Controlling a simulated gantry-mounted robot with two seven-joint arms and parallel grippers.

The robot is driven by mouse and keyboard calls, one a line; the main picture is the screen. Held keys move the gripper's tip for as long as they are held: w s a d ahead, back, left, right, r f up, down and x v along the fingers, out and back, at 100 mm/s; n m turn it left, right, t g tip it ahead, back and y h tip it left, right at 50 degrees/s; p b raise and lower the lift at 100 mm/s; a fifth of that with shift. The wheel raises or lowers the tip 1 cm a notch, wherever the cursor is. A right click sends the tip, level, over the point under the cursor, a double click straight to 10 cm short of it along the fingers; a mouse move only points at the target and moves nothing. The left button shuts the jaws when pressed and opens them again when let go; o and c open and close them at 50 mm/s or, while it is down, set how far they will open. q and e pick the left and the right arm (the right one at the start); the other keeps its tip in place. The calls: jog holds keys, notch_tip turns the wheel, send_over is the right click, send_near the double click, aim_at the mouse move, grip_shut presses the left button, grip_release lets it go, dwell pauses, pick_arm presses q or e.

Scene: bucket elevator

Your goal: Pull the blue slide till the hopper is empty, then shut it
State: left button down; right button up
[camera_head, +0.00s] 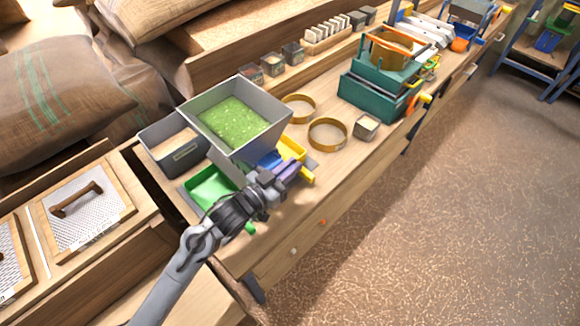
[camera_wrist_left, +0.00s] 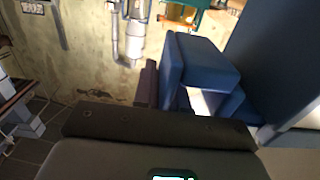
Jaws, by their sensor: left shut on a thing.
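The grey square hopper (camera_head: 282,119) stands on the workbench with green grains (camera_head: 232,122) in it. The blue slide (camera_head: 267,160) shows below the hopper's front, partly hidden by my gripper. In the left wrist view a blue block with a loop-like opening (camera_wrist_left: 208,62), which looks like the slide's handle, is close in front of the jaws. My left gripper (camera_head: 284,176) is shut on the blue slide at the hopper's front. How far the slide is out is hard to tell. My right gripper is not in view.
A green tray (camera_head: 203,190) and a yellow tray (camera_head: 292,148) sit low on either side of the slide. A grey bin (camera_head: 178,160) with beige contents stands left of the hopper. Brass rings (camera_head: 328,134) and a small tin (camera_head: 366,127) lie to the right.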

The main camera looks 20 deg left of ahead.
pick_arm(q)
jog(key=d, duration=0.1)
jog(key=s+d+p, duration=0.1)
jog(key=d, duration=0.1)
jog(key=s+d, duration=0.1)
jog(key=shift+d, duration=0.15)
jog(key=c, duration=1.5)
grip_release()
jog(key=shift+d, duration=0.1)
jog(key=shift+o, duration=1.2)
jog(key=shift+d, duration=0.1)
jog(key=shift+s, duration=0.1)
